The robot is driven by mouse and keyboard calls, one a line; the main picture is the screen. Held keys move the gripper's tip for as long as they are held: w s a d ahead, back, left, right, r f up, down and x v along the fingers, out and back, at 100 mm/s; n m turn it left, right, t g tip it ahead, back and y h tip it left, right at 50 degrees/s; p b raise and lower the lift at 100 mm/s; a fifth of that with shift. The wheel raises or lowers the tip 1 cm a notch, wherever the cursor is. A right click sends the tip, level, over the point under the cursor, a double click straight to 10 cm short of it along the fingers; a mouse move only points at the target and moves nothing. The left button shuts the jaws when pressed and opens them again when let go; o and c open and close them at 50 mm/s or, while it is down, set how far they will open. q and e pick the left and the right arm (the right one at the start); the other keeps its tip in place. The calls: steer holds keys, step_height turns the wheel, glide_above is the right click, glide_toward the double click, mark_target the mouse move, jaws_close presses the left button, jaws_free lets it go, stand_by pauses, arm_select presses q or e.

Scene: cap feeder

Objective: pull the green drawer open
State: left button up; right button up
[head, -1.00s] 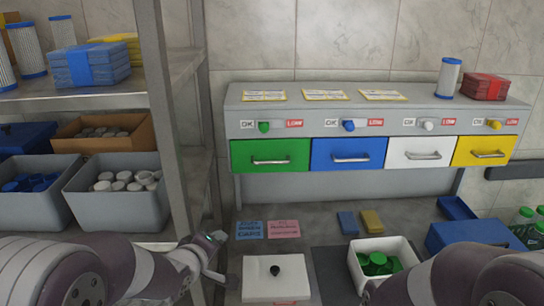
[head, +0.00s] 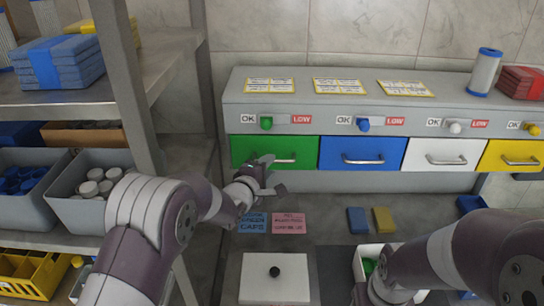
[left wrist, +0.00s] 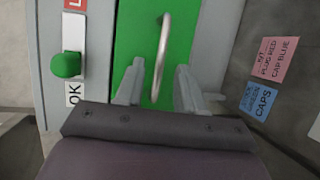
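The green drawer (head: 250,151) is the leftmost in the row of drawers under the grey feeder, and its front looks flush with the others. Its silver bar handle (head: 286,160) is partly covered by my left gripper (head: 273,175) in the head view. In the left wrist view the left gripper (left wrist: 160,83) is open, with a finger on each side of the handle (left wrist: 162,55). I cannot tell whether either finger touches it.
Blue (head: 345,155), white (head: 434,157) and yellow (head: 505,158) drawers continue to the right. Below are a white lidded box (head: 255,285) and flat blue (head: 357,220) and yellow (head: 383,220) blocks.

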arm_select(q)
steer(key=x, duration=0.2)
steer(key=shift+w+p, duration=0.3)
steer(key=shift+w, duration=0.05)
steer(key=shift+w+d+f, duration=0.2)
steer(key=shift+w, duration=0.05)
jaws_close()
arm_select(e)
steer(key=shift+w+r, duration=0.1)
steer(key=shift+r, duration=0.45)
